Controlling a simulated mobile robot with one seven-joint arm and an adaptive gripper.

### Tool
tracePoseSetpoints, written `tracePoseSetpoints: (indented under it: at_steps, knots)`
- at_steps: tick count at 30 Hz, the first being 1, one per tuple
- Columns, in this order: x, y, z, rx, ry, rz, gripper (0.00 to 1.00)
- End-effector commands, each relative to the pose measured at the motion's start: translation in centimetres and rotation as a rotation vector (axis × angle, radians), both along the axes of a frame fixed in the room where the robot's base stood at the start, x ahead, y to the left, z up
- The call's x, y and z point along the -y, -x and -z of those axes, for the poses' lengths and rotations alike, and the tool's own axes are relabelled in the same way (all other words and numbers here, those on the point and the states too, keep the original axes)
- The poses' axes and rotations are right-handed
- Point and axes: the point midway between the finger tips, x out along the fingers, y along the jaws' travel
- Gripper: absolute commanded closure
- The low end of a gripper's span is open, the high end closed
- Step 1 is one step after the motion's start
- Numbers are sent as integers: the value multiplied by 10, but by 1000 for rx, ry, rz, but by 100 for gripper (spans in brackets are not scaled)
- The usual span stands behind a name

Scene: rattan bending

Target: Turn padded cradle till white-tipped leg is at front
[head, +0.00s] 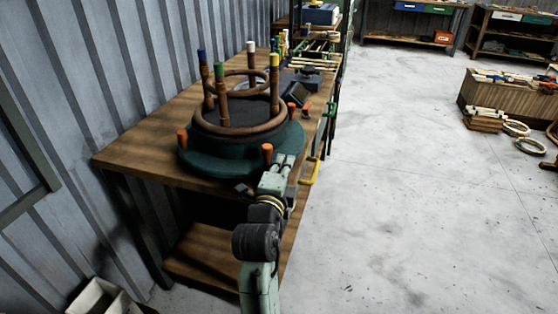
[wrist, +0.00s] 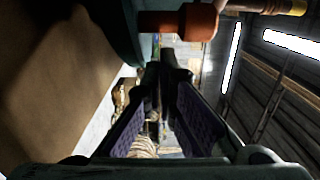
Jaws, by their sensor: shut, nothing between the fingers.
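The padded cradle (head: 200,162) is a round dark green base with several orange pegs at its rim, on the workbench. An upside-down rattan frame sits in it with its legs up. The white-tipped leg (head: 250,62) stands at the back, the green-tipped leg (head: 221,95) at the front, the blue-tipped leg (head: 204,75) at left, the yellow-tipped leg (head: 274,82) at right. My gripper (head: 288,160) is shut and empty at the cradle's front right, right of an orange peg (head: 267,152). In the wrist view an orange peg (wrist: 190,22) shows above the closed fingers (wrist: 166,78); contact is unclear.
The workbench (head: 135,152) has a bare left part. Tools and rattan sticks (head: 318,58) lie behind the cradle. A yellow handle (head: 310,172) is at the bench's right edge. The corrugated wall (head: 100,70) is at left. Open floor (head: 420,170) lies right.

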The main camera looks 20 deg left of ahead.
Motion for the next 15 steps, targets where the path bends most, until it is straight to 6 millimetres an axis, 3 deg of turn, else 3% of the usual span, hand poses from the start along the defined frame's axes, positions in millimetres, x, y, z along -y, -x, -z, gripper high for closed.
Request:
tracePoseSetpoints:
  at_steps: [6,15]
  knots:
    - [-10,6,1,-1,0,0,100]
    - [-11,7,1,0,0,1,100]
